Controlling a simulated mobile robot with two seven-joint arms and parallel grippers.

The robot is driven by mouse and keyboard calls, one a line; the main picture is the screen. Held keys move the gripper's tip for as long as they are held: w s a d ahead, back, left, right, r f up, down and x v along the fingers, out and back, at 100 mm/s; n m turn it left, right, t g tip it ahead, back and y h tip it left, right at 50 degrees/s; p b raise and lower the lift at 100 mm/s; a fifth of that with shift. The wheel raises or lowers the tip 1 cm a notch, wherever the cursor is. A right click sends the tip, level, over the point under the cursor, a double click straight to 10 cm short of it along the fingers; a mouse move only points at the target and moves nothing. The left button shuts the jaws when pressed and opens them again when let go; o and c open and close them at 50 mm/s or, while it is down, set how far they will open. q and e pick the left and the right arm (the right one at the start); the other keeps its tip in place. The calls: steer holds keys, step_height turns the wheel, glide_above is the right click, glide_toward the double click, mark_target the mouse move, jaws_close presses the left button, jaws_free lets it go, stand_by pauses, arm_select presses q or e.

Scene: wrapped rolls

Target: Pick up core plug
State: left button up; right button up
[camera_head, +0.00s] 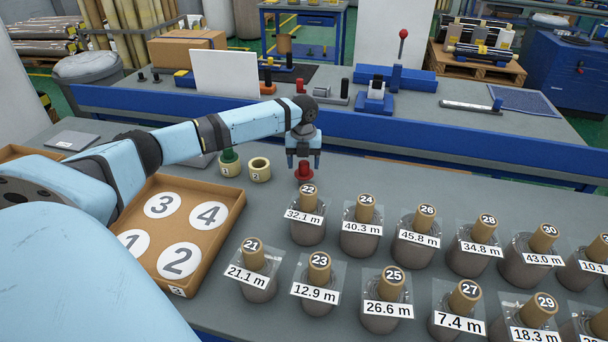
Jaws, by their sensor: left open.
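A red core plug (304,172) stands on the grey table behind the roll numbered 22. My left gripper (304,162) is right above it, pointing down, with its open fingers on either side of the plug's top. I cannot tell whether the fingers touch it. A green plug (229,156) sits on a small cardboard core labelled 1, to the left. Another small core (259,169), labelled 2, stands beside it with its top open. My right gripper does not show.
Wrapped rolls with number tags and length labels, such as roll 22 (308,217), stand in rows at the front right. A brown tray (225,228) with numbered white circles lies at the left, partly under my left arm. A blue-edged bench (420,143) stands behind.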

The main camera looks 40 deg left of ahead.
mark_target(304, 173)
arm_select(q)
step_height(304, 173, down, 3)
steer(key=shift+f, duration=0.2)
steer(key=c, duration=0.5)
steer(key=shift+r, duration=0.1)
steer(key=shift+c, duration=0.2)
